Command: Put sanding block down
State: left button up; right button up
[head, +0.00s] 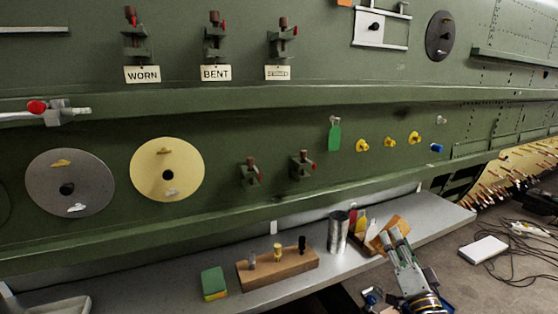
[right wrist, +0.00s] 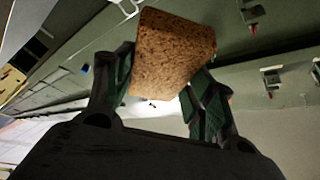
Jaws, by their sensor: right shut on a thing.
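My right gripper (head: 392,238) is at the right end of the grey shelf, low in the head view. It is shut on the sanding block (right wrist: 175,52), a brown, speckled, cork-like block that fills the space between the dark green fingers in the right wrist view. In the head view the block (head: 397,224) shows as an orange-brown piece beyond the fingertips. I cannot tell there whether it touches the shelf or the things beside it. My left gripper is not in view.
The grey shelf (head: 130,292) carries a green and yellow sponge (head: 214,283), a wooden holder (head: 278,268) with several pegs, a metal can (head: 338,232) and a tray of colored-handled tools (head: 361,232). The green panel wall rises behind. Cables and a white box (head: 483,249) lie on the floor.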

jog(key=s+a+f, duration=0.2)
jog(key=a+f, duration=0.1)
jog(key=f, duration=0.4)
jog(key=s+a+f, duration=0.2)
jog(key=a+f, duration=0.1)
jog(key=f, duration=0.5)
jog(key=s+a+f, duration=0.2)
jog(key=a+f, duration=0.1)
jog(key=f, duration=0.4)
jog(key=shift+a+f, duration=0.25)
jog(key=shift+f, duration=0.1)
jog(key=shift+r, duration=0.15)
jog(key=shift+s+d+f+h, duration=0.1)
jog(key=shift+d+f+h, duration=0.05)
jog(key=shift+f+h, duration=0.25)
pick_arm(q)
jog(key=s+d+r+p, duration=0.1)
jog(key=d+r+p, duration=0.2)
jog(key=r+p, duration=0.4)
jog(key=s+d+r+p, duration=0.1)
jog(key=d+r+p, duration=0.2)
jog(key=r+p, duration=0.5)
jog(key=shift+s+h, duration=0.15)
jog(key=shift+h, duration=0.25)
pick_arm(e)
notch_tip(320, 180, up, 15)
